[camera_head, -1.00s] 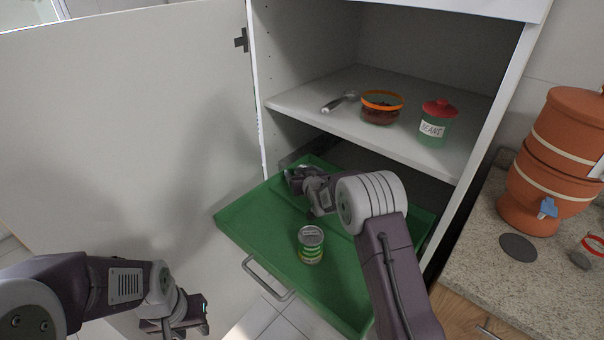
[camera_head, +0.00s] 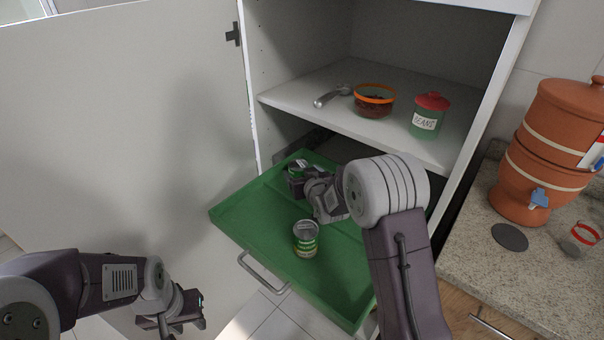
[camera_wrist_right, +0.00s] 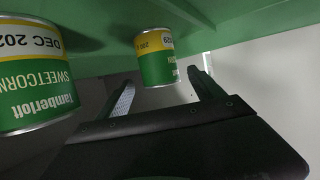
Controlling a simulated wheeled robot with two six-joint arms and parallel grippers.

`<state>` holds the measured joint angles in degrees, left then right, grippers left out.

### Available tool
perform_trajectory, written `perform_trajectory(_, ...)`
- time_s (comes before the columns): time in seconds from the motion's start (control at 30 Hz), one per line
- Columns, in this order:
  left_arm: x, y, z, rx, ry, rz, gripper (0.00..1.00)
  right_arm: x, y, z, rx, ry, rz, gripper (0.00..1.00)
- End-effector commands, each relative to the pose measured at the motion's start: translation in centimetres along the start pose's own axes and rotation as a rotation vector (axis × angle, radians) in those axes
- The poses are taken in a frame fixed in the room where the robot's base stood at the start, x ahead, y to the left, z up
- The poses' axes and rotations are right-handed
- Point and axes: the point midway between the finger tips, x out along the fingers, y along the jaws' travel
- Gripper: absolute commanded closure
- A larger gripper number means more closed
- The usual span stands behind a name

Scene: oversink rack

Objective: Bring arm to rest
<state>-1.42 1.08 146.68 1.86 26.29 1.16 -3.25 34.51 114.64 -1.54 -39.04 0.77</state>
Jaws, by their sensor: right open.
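My right gripper (camera_head: 303,184) is over the pulled-out green tray, low and near its left rear part. In the right wrist view the two fingers (camera_wrist_right: 162,92) are open and apart. A green and yellow can (camera_wrist_right: 155,58) stands just beyond the fingertips, roughly between them; in the head view this can (camera_head: 297,168) is partly hidden by the gripper. Another can, labelled sweetcorn (camera_wrist_right: 32,75), stands nearer the tray's front in the head view (camera_head: 306,239). My left gripper (camera_head: 178,318) hangs at lower left, away from the tray; its jaw opening is unclear.
The green tray (camera_head: 250,222) with a metal handle (camera_head: 262,274) sticks out of the cabinet. The shelf (camera_head: 310,95) above holds a scoop (camera_head: 333,96), an orange-rimmed bowl (camera_head: 374,101) and a beans jar (camera_head: 429,116). The open door (camera_head: 120,130) stands left. A terracotta dispenser (camera_head: 547,150) is on the right counter.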

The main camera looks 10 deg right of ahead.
Motion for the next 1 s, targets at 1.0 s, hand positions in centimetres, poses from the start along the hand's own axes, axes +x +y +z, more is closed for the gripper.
perform_trajectory(1.0, -9.3, 0.2, -1.0, 0.000, 0.000, 0.000, 0.64, -26.6, 0.8, 6.1, 0.078, -0.810, 0.050, 0.23)
